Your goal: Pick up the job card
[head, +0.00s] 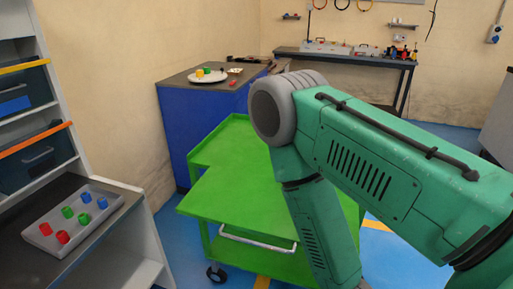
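I cannot make out a job card anywhere in the head view. My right arm comes in from the right, bends at a grey joint and runs down past the bottom edge, so its gripper is out of view. My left arm and gripper are not in view. The arm hides part of the green cart (235,200) and the floor behind it.
A grey tray (88,236) with several red, green and blue pieces lies on the left shelf unit. A blue cabinet (185,120) at the back holds a white plate (207,78). A workbench (345,56) stands against the far wall. The cart top looks clear.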

